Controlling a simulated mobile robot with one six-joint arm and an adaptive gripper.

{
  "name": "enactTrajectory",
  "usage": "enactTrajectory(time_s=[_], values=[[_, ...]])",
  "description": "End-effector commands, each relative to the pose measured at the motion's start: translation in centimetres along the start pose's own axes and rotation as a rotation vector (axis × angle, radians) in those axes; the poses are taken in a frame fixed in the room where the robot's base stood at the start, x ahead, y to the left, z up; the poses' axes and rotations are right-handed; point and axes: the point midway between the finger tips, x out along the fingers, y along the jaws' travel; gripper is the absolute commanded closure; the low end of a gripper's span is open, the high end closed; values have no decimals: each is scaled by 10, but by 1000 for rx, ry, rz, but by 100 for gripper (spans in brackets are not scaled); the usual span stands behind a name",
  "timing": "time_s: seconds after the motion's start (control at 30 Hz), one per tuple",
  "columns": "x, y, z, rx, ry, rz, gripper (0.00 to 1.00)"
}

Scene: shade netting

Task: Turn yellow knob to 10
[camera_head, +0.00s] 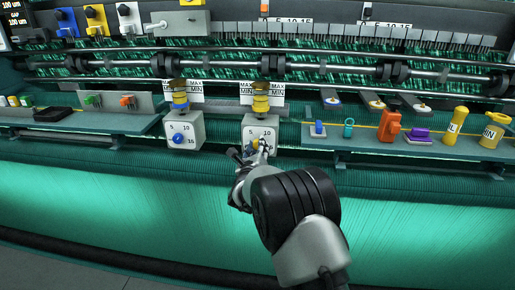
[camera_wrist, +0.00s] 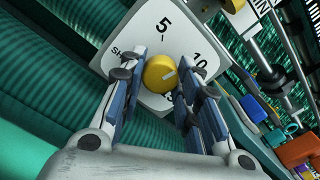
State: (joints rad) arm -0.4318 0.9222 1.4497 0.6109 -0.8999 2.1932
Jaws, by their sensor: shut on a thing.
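The yellow knob (camera_wrist: 159,74) sits on a white dial plate (camera_wrist: 147,27) marked 5 and 10, with other marks partly hidden by my fingers. Its pale pointer line faces right and slightly up in the wrist view, roughly toward the 10. My gripper (camera_wrist: 167,76) has one finger on each side of the knob and is shut on it. In the head view the knob (camera_head: 256,143) is small and partly covered by my gripper (camera_head: 258,150), on the right-hand of two white dial boxes (camera_head: 249,124).
A similar dial box (camera_head: 170,128) with a blue knob (camera_head: 178,139) stands to the left. The right shelf holds a blue switch (camera_head: 318,128), an orange one (camera_head: 390,125) and a yellow cylinder (camera_head: 455,125). Green netting (camera_head: 130,200) spreads below.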

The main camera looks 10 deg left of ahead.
Motion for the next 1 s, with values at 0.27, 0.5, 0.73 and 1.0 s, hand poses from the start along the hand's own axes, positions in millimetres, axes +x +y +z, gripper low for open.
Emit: enactTrajectory(time_s=[0.27, 0.5, 0.73, 1.0], values=[[0, 0, 0, 230, 0, 0, 94], [0, 0, 0, 368, 0, 0, 94], [0, 0, 0, 434, 0, 0, 94], [0, 0, 0, 453, 0, 0, 94]])
